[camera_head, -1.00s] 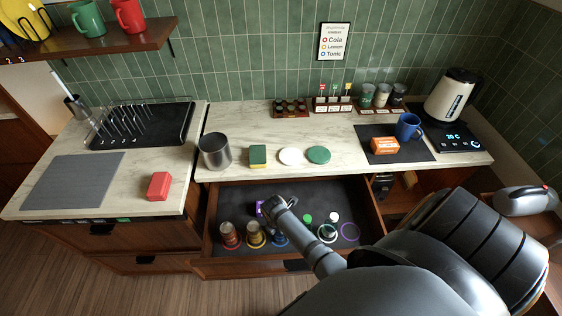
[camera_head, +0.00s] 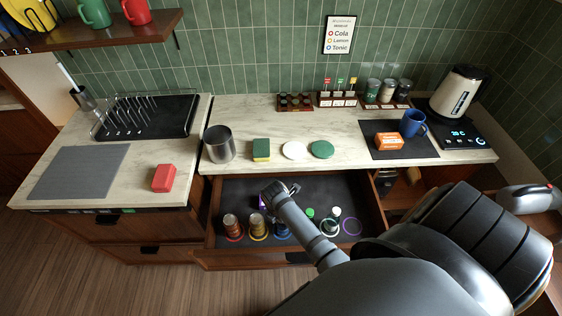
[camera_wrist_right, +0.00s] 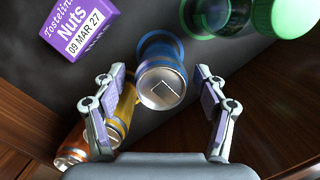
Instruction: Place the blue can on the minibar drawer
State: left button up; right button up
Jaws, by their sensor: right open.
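The minibar drawer (camera_head: 360,192) stands open below the counter, with a dark lining. The blue can (camera_head: 282,231) is upright in it, in the row of cans, partly hidden by my right arm in the head view. In the right wrist view the blue can (camera_wrist_right: 162,78) shows its silver top and blue side. My right gripper (camera_wrist_right: 157,105) is open, with one finger on each side of the can and a gap on both sides. In the head view the right gripper (camera_head: 279,189) is over the drawer. My left gripper is not in view.
An orange-red can (camera_head: 232,226) and a yellow can (camera_head: 258,227) stand left of the blue can. A purple nuts packet (camera_wrist_right: 76,27) and a green-capped bottle (camera_wrist_right: 290,17) are close by. An empty purple ring (camera_head: 352,226) lies at the drawer's right.

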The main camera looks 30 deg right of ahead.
jog(key=r, duration=0.4)
jog(key=a+r, duration=0.1)
jog(key=r, duration=0.2)
jog(key=shift+s, duration=0.15)
